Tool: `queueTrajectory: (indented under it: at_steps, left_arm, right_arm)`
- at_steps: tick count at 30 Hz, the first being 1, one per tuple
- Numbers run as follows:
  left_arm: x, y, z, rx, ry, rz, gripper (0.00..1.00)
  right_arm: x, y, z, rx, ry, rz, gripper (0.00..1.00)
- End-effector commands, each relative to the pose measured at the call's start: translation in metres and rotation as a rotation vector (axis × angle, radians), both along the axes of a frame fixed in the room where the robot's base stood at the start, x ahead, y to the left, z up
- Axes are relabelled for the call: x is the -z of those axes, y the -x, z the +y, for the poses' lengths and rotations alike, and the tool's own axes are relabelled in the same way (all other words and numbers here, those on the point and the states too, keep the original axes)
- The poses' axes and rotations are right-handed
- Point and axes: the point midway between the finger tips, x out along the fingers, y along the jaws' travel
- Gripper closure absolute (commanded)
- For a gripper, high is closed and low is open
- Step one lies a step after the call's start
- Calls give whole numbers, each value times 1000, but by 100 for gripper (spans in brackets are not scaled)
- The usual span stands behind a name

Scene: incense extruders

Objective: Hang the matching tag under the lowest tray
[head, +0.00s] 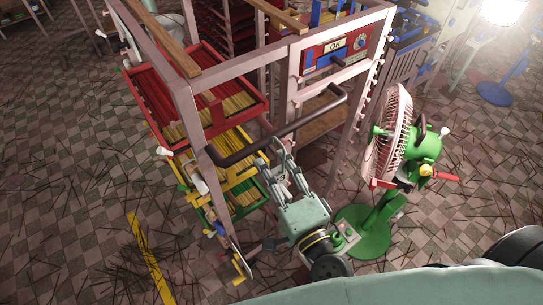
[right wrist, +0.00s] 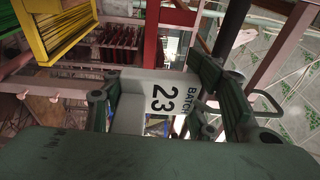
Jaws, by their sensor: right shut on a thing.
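A white tag (right wrist: 165,98) printed "BATCH 23" sits between the fingers of my right gripper in the right wrist view. In the head view my right gripper (head: 282,158) is in front of the rack's near side, right of the trays; the tag is hard to make out there. The lowest tray I see is green (head: 265,191), filled with incense sticks, under a yellow tray (head: 246,139) and a red tray (head: 262,108). The yellow tray also shows in the right wrist view (right wrist: 44,58), at upper left. My left gripper is not in view.
A pink metal rack (head: 180,93) frames the trays, with a dark handle bar (head: 308,118) across its near side. A green stand (head: 372,232) with a pink fan (head: 390,135) is close on the right. A yellow floor stripe (head: 150,260) crosses open floor at left.

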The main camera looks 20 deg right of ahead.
Motion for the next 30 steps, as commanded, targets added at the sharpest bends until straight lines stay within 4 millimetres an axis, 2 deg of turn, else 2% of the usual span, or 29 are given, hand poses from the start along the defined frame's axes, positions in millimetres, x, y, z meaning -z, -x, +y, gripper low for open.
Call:
queueTrajectory:
  at_steps: [1,3,10,15,17,18,25,26,30]
  left_arm:
    - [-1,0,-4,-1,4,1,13]
    - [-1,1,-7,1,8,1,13]
    - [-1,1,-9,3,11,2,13]
    - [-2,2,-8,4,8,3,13]
    - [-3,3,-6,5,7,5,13]
    - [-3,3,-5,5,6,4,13]
    - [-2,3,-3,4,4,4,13]
    - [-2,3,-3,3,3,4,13]
    - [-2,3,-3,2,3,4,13]
  right_arm:
    - [4,-12,-2,0,2,-4,76]
    - [11,-23,-4,-1,3,-3,76]
    - [23,-42,-8,-1,1,0,76]
    - [34,-63,-12,-2,4,-1,76]
    - [38,-67,-13,-2,2,0,76]
    - [39,-69,-13,-2,2,0,80]
    - [40,-69,-14,0,0,0,81]
    - [40,-69,-14,0,0,1,49]
    - [40,-69,-14,0,0,0,36]
